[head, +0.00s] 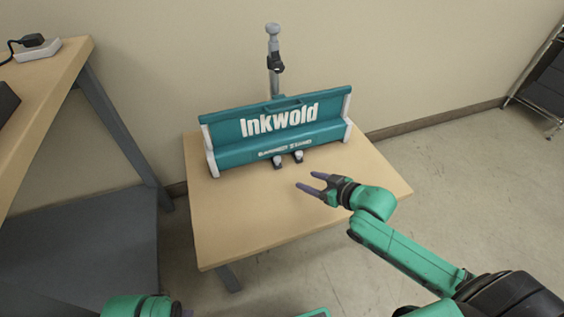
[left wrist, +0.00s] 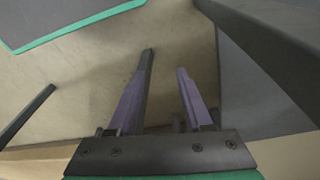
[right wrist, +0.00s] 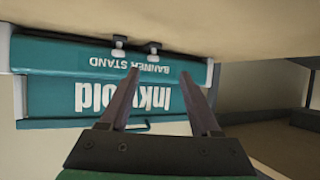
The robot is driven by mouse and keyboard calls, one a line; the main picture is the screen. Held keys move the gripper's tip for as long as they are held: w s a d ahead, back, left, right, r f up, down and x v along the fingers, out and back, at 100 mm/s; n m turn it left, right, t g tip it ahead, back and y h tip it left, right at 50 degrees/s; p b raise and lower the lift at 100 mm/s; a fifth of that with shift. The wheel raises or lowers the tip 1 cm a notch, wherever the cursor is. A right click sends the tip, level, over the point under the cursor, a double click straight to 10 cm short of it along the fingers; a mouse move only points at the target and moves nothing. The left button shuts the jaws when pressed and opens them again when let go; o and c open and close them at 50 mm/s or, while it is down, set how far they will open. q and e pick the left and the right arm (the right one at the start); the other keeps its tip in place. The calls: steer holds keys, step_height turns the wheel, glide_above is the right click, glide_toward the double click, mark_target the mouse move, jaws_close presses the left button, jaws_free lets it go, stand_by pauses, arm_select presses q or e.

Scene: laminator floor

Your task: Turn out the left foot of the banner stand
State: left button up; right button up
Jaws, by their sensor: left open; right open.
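The teal banner stand (head: 280,130) with white end caps rests on the small wooden table. Two small grey-and-black feet show close together at its front lower edge: the left foot (head: 278,161) and the right foot (head: 298,156). The right wrist view shows the stand upside down, with the left foot (right wrist: 153,47) right of the other (right wrist: 118,42). My right gripper (head: 305,181) is open and empty, in front of the feet and apart from them. My left gripper (left wrist: 167,78) is open and empty over the floor; its fingers are out of the head view.
The small table (head: 235,225) has bare top in front of the stand. A grey support pole (head: 273,55) rises behind it. A workbench (head: 35,110) with a grey lower shelf stands at the left. A dark rack (head: 545,90) is at the far right. Floor is clear at right.

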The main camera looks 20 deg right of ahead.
mark_target(279, 160)
steer(key=w+b, duration=0.1)
steer(key=w, duration=0.2)
steer(key=shift+w+r+t+y, duration=0.1)
steer(key=shift+w+t+y, duration=0.2)
steer(key=shift+w+t, duration=0.1)
steer(key=b+x, duration=0.2)
steer(key=x, duration=0.2)
steer(key=b+x, duration=0.2)
steer(key=x, duration=0.5)
steer(key=shift+b, duration=0.35)
steer(key=shift+w+a, duration=0.2)
arm_select(q)
steer(key=w+d+f+m+t+h, duration=0.1)
steer(key=w+d+t+h, duration=0.2)
steer(key=d, duration=0.6)
steer(key=shift+w+f+t+h, duration=0.3)
steer(key=shift+w+f+t, duration=0.1)
steer(key=shift+w+t, duration=0.55)
steer(key=shift+s, duration=0.1)
arm_select(e)
jaws_close()
